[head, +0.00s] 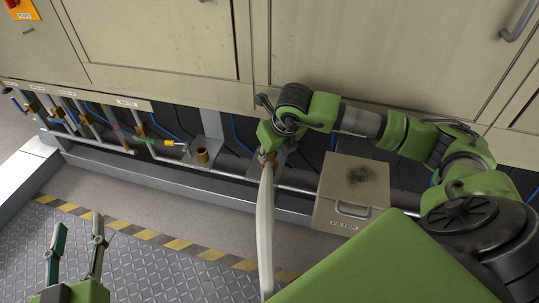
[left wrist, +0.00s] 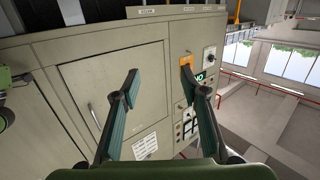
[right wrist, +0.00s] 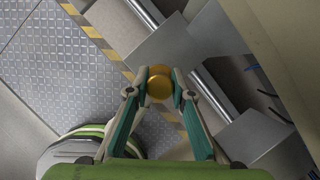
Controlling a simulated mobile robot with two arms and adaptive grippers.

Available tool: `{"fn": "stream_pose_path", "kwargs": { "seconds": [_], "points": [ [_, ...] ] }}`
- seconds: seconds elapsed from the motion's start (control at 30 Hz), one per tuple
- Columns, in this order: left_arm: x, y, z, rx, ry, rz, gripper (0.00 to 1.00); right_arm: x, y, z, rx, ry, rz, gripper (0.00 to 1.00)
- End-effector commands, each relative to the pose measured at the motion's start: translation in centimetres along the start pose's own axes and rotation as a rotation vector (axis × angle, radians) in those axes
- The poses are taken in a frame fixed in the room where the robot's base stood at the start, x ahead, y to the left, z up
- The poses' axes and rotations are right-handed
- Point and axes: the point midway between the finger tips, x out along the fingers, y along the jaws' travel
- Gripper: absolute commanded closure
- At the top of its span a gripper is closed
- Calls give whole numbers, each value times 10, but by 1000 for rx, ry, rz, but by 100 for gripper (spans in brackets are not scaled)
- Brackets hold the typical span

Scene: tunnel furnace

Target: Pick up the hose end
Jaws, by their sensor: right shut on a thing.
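A pale, flat hose (head: 265,225) hangs down from my right gripper (head: 268,158) in the head view. In the right wrist view a round brass hose end (right wrist: 159,83) sits between the fingertips of my right gripper, and the jaws are shut on it. My left gripper (head: 76,230) is open and empty above the floor plates at lower left. Its spread fingers also show in the left wrist view, in front of the cabinet panels.
A pipe runs low along the furnace, with a brass fitting (head: 203,157) on a bracket left of my right gripper. A box marked FILTER (head: 352,190) stands to its right. Small valves (head: 75,120) line the left. The chequered floor (head: 150,270) in front is clear.

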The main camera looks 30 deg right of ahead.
Motion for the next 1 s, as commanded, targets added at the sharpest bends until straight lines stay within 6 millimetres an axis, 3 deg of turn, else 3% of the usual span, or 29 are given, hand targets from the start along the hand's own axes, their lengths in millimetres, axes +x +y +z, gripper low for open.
{"fn": "stream_pose_path", "kwargs": {
  "seconds": [0.3, 0.47, 0.7, 0.8, 1.0],
  "points": [
    [-9, -6, 38, 3, -181, -13, 60, -30, 0, 14, 0, -6, 0, 100],
    [-22, -10, 68, 3, -334, -21, 60, -53, 18, 16, -3, -7, 3, 100],
    [-63, -18, 122, 1, -630, -40, 60, -96, 50, 19, -4, -8, 3, 100],
    [-85, -20, 141, -2, -747, -47, 60, -109, 76, 12, -7, -5, 7, 100],
    [-121, -24, 164, -6, -922, -57, 60, -129, 109, 4, -4, -5, 4, 100]
  ]
}}
